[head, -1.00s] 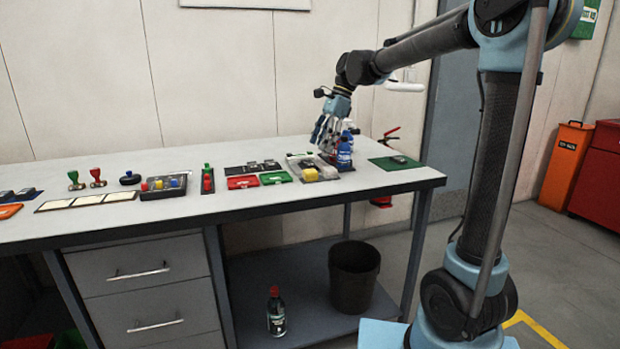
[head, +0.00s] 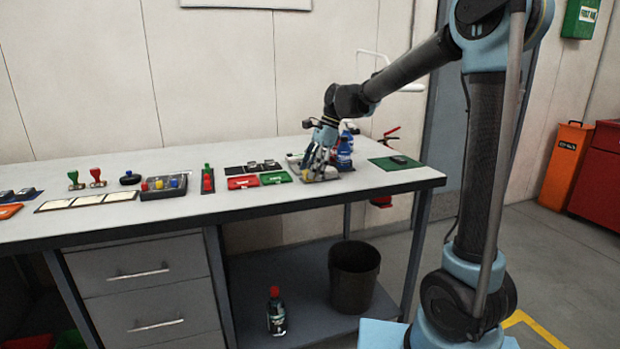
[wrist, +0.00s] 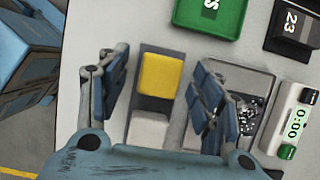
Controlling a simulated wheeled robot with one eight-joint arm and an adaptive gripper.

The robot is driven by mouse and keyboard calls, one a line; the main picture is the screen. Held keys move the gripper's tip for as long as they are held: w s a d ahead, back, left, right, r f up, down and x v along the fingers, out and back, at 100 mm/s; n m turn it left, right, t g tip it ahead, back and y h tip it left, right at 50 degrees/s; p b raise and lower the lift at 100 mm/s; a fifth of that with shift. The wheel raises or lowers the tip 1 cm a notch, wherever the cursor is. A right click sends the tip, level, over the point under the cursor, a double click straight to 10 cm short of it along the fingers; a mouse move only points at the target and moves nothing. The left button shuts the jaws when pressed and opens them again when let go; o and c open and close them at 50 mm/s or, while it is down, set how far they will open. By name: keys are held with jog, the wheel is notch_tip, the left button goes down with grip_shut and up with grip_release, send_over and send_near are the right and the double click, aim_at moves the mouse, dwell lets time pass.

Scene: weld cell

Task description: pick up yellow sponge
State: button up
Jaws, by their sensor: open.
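I cannot tell the exact height of the fingertips above the sponge.
A pale block (wrist: 148,131) sits beside the sponge. A green tray (wrist: 210,14) and a timer (wrist: 290,122) lie nearby. A blue bottle (head: 344,154) stands close behind my gripper. A green mat (head: 396,163) lies to the right, near the bench (head: 330,192) end.

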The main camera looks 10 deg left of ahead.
jog(key=shift+c, duration=0.2)
jog(key=c, duration=0.8)
notch_tip(320, 180, up, 10)
jog(key=shift+o, duration=0.2)
